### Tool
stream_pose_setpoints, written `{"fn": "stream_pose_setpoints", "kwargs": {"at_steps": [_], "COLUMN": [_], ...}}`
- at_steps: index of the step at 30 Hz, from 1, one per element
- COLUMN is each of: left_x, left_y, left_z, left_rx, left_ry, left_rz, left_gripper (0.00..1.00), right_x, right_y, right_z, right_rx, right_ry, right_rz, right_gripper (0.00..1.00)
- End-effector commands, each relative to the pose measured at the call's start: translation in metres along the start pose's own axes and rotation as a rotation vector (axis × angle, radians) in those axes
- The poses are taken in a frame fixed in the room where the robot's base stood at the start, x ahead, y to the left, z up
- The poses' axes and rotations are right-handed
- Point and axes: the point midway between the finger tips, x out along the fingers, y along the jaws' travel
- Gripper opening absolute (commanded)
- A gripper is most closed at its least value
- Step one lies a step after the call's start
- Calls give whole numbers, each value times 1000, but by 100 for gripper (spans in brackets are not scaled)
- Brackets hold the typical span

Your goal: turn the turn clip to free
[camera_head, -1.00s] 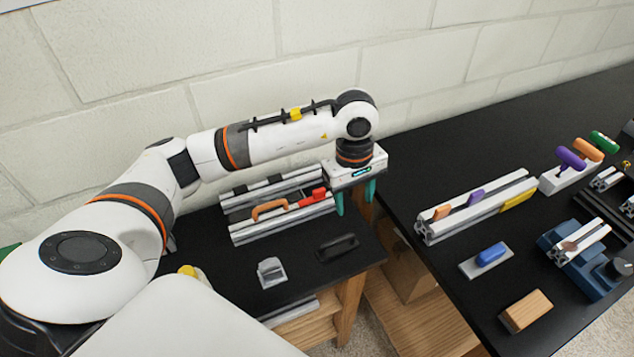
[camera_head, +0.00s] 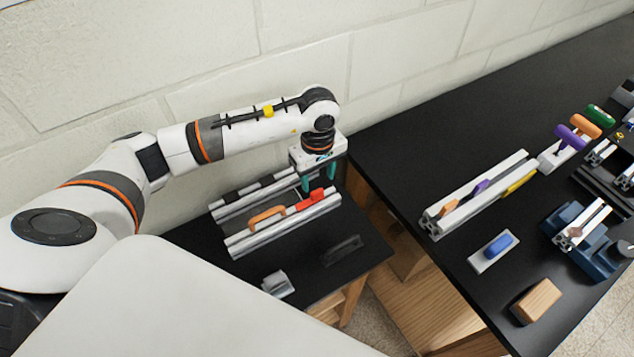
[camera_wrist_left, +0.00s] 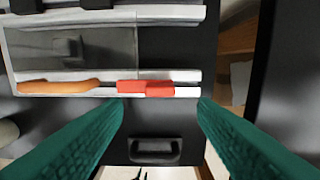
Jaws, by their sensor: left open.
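A red clip (camera_head: 311,197), which looks like the turn clip, sits near the right end of the front aluminium rail (camera_head: 285,225) on the left bench. In the left wrist view the red clip (camera_wrist_left: 145,88) lies along the rail, beside the edge of a clear panel (camera_wrist_left: 75,55). An orange handle (camera_head: 267,216) is to its left. My left gripper (camera_head: 319,178) is open and empty, pointing down close to the red clip. In the wrist view its green fingers (camera_wrist_left: 158,108) are spread either side of the clip, apart from it. My right gripper is out of view.
A black handle (camera_head: 342,250) and a grey block (camera_head: 277,284) lie in front of the rails. A gap separates this bench from the right bench, which holds another rail (camera_head: 475,200), a blue-topped piece (camera_head: 497,246) and a wooden block (camera_head: 537,301). The wall is behind.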

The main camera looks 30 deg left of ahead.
Motion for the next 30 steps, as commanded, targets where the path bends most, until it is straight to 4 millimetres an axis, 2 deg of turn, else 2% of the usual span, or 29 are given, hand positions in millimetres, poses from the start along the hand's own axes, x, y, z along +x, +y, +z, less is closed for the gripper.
{"fn": "stream_pose_setpoints", "kwargs": {"at_steps": [3,9,14,21,27,30], "left_x": [21,46,55,56,55,55], "left_y": [1,0,0,0,0,0], "left_z": [-1,0,0,0,0,0], "left_rx": [-1,0,1,1,1,1], "left_ry": [3,1,0,-1,-1,-1], "left_rz": [4,1,0,-1,0,0], "left_gripper": [53,53,53,53,20,8], "right_x": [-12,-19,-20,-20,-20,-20], "right_y": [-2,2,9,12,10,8], "right_z": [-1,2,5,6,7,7], "right_rx": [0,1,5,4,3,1], "right_ry": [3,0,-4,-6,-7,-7], "right_rz": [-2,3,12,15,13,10], "right_gripper": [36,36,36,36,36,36]}}
